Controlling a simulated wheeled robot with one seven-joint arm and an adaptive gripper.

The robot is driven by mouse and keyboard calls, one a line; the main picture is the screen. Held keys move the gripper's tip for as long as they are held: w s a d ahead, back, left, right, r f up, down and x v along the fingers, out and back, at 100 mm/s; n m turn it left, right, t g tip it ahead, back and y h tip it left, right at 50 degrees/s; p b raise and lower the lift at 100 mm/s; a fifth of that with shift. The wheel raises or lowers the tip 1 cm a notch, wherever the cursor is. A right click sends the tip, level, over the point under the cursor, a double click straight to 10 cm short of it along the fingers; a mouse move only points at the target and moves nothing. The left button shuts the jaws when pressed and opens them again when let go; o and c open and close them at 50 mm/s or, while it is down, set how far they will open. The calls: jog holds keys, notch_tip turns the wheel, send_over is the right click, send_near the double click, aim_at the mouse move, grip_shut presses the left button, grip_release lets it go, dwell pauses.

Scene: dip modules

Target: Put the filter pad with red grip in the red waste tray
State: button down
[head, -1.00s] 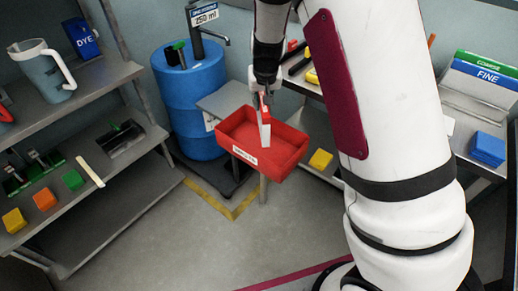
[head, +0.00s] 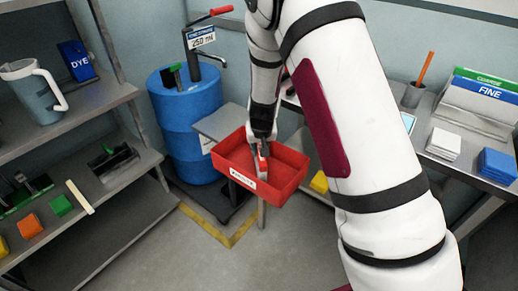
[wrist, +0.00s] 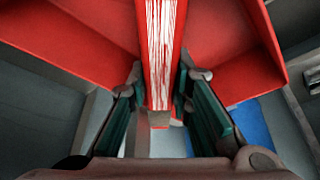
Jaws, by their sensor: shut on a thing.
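The red waste tray (head: 292,172) stands in the middle of the head view with a white label on its front. My gripper (head: 262,142) points down over the tray and is shut on the filter pad with red grip (head: 263,166). The pad hangs down within the tray's outline; whether it touches the tray floor I cannot tell. In the wrist view the pad (wrist: 165,50) shows white layers between red sides, between my gripper's dark green fingers (wrist: 162,85). The tray's red walls (wrist: 235,45) surround it there.
A blue drum (head: 185,115) with a pump stands behind left of the tray. Shelves at left hold a jug (head: 33,90), a dye box (head: 75,60) and coloured blocks. A bench at right holds white pads (head: 443,143) and blue pads (head: 497,165). A yellow block (head: 319,182) sits right of the tray.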

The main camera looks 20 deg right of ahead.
jog(key=shift+f, duration=0.2)
jog(key=c, duration=1.4)
grip_release()
jog(key=shift+c, duration=0.2)
